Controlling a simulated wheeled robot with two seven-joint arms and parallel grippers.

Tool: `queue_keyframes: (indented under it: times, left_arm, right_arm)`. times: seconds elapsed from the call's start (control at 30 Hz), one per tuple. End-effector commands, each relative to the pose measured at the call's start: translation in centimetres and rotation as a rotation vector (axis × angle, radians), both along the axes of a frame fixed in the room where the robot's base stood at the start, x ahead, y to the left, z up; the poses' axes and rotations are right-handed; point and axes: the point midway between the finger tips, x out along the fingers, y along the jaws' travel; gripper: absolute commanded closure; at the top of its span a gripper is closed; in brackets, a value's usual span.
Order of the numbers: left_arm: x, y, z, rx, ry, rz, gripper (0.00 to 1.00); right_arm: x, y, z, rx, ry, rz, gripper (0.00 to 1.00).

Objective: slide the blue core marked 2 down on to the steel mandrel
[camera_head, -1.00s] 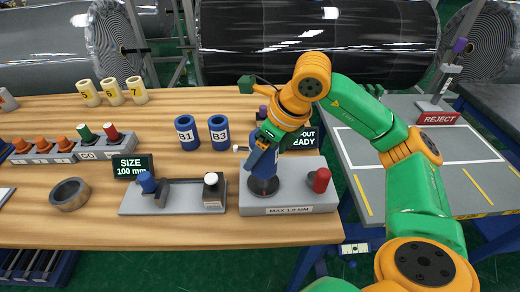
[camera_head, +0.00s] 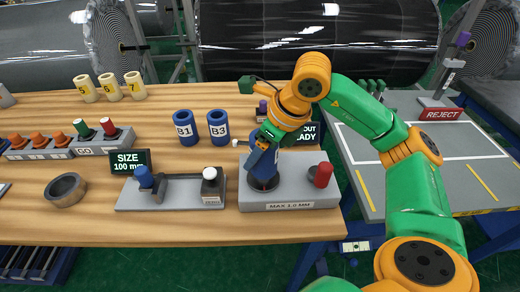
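A blue core (camera_head: 261,171) stands upright at the dark round base on the left part of the grey gauge block (camera_head: 290,190) labelled MAX 1.0 MM. Its number is mostly hidden by my gripper. My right gripper (camera_head: 264,152) is at the core's upper part, with its fingers around it, and appears shut on it. The steel mandrel cannot be seen apart from the core; it is hidden by the core and gripper. My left gripper is not in view.
Blue cores B1 (camera_head: 186,128) and B3 (camera_head: 218,127) stand behind on the wooden table. A red knob (camera_head: 323,175) sits on the block's right side. A grey fixture with a blue knob (camera_head: 144,177) stands to the left. A REJECT sign (camera_head: 440,114) marks the grey table at right.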

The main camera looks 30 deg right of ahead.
Motion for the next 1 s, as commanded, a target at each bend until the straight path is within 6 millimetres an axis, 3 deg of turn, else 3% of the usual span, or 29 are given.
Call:
queue_keyframes:
  times: [1.0]
  left_arm:
    - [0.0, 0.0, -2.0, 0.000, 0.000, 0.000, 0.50]
  right_arm:
    - [0.0, 0.0, -2.1, 0.000, 0.000, 0.000, 0.92]
